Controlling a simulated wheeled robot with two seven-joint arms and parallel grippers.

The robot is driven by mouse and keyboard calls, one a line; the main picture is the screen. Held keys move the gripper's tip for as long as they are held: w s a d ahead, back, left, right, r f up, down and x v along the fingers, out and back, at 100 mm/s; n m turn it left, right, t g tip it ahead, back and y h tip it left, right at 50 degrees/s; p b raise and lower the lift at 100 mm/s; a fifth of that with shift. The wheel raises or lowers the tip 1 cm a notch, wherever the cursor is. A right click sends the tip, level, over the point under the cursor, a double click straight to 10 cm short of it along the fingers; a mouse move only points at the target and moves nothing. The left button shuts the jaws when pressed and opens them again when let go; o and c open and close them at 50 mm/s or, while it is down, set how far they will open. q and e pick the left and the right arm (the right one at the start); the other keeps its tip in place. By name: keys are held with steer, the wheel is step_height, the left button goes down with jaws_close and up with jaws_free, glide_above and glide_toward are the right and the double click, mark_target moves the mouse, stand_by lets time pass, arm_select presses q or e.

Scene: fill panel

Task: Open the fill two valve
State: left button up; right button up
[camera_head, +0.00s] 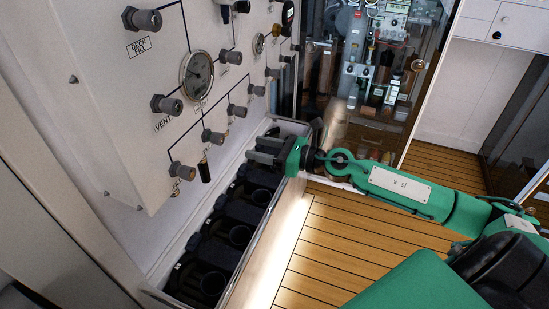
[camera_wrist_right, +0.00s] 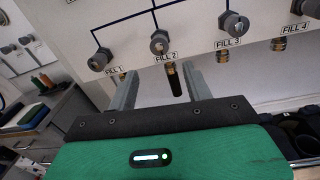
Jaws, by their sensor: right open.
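The fill two valve is a grey knob (camera_wrist_right: 159,42) above its "FILL 2" label in the right wrist view. In the head view it appears to be the second knob (camera_head: 212,137) in the lower row of the panel. A black and brass fitting (camera_wrist_right: 173,80) hangs below it. My right gripper (camera_wrist_right: 160,75) is open and empty, its two fingers pointing at the panel around the fitting's position in the picture, below the knob. In the head view the right gripper (camera_head: 252,150) is to the right of the knob, apart from the panel. My left gripper is not in view.
The fill one (camera_wrist_right: 98,62), fill three (camera_wrist_right: 234,23) and fill four (camera_wrist_right: 306,7) knobs flank it. A pressure gauge (camera_head: 197,75) sits higher on the panel. A trough of black cylinder holders (camera_head: 227,235) runs below. Wooden floor (camera_head: 330,240) lies to the right.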

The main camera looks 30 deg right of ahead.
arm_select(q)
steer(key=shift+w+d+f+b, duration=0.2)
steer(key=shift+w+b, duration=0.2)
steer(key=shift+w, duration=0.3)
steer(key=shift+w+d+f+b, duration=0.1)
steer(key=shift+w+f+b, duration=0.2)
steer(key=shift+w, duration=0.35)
arm_select(e)
steer(key=shift+v, duration=1.75)
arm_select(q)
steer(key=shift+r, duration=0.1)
